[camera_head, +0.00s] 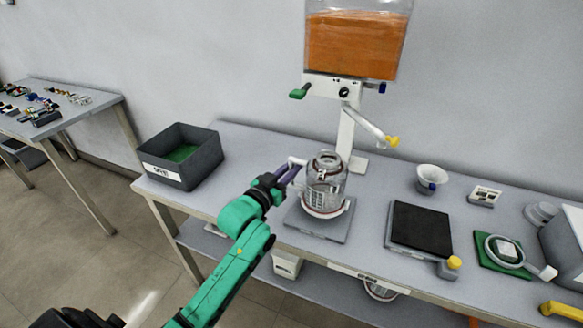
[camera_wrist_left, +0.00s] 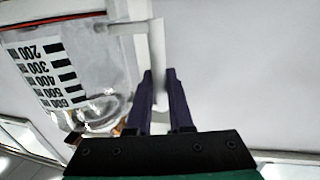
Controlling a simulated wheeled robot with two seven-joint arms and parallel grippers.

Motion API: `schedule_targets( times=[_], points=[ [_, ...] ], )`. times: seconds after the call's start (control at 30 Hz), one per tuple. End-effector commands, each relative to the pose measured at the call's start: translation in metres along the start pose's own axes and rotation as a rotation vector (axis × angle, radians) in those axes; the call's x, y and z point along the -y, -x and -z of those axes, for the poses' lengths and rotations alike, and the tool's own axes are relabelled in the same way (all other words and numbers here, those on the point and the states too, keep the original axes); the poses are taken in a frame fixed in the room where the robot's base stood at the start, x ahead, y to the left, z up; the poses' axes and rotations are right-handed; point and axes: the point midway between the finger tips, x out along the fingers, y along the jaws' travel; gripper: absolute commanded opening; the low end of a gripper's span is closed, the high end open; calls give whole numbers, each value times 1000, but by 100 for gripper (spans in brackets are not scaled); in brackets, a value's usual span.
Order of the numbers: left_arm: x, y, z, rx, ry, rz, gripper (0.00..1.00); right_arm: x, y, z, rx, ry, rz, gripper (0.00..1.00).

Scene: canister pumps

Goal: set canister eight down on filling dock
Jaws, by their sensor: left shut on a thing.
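The clear glass canister (camera_head: 326,182) stands upright over the grey filling dock (camera_head: 298,218), below the dispenser's arm. A round base with a reddish rim shows at its bottom. I cannot tell whether it rests on the dock or is held just above it. My left gripper (camera_head: 289,174), with purple fingers, is shut on the canister's pale handle at its left side. In the left wrist view the gripper (camera_wrist_left: 159,75) holds the handle between its fingertips, and the canister (camera_wrist_left: 100,65) with its printed scale fills the left. No number eight is readable. My right gripper is not in view.
A dispenser with an orange-filled tank (camera_head: 352,45) stands behind the dock. A dark bin (camera_head: 207,160) is at the left table end. A black pad (camera_head: 420,228), a white cup (camera_head: 431,177) and a green mat (camera_head: 489,259) lie to the right.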

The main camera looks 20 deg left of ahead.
Motion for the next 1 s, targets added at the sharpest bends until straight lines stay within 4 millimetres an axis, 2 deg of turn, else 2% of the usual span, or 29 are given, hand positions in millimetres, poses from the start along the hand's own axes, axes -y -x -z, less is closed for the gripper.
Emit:
schedule_targets(
  times=[0.87, 0.9, 0.97, 1.0],
  points=[
    [0, 0, -17, -3, 1, 0, 0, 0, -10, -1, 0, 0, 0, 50],
    [0, 0, -17, -3, 1, 0, 27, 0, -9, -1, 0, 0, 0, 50],
    [0, 0, -17, -2, 1, 0, 50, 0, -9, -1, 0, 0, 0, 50],
    [0, 0, -17, -2, 1, 0, 54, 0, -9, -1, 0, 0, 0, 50]
  ],
)
